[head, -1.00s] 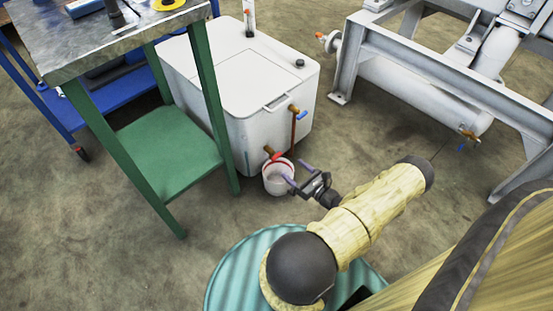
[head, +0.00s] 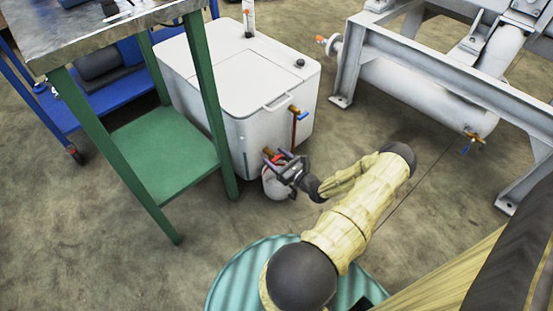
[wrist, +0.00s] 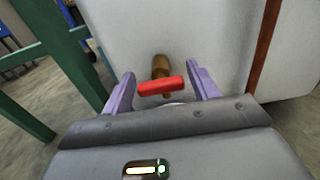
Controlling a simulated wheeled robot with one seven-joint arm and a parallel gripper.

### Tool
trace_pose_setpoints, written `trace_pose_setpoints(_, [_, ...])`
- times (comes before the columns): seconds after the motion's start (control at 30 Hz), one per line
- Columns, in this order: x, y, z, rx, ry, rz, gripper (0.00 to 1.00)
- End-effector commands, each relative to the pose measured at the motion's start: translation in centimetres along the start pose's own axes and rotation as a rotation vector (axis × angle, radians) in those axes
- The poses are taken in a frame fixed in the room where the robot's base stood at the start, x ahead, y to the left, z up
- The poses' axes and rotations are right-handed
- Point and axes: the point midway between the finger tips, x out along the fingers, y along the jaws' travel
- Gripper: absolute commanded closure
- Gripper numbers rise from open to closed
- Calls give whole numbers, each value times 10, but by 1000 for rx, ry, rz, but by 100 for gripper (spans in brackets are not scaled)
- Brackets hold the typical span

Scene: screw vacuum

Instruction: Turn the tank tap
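The white tank (head: 240,85) stands on the floor beyond my arm. Its tap has a brass body and a red handle (wrist: 162,86) low on the front wall, seen in the wrist view between my fingers. In the head view the brass part of the tap (head: 268,152) shows just left of my gripper (head: 282,162), which hides much of the handle. My gripper is open in the wrist view (wrist: 163,88), its purple fingers apart on either side of the red handle. I cannot tell whether either finger touches it.
A green-legged table (head: 165,150) stands close on the left. A grey metal frame (head: 430,75) stands at the right.

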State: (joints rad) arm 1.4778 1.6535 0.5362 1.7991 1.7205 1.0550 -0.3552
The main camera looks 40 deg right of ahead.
Motion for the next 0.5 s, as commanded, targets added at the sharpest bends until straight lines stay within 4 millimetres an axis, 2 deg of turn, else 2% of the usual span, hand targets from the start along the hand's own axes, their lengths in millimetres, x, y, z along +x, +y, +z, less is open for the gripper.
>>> trace_pose_setpoints(0.03, [0,0,0,0,0,0,51])
trace_pose_setpoints(0.17, [0,0,0,0,0,0,76])
trace_pose_setpoints(0.5, [0,0,2,-26,1,0,76])
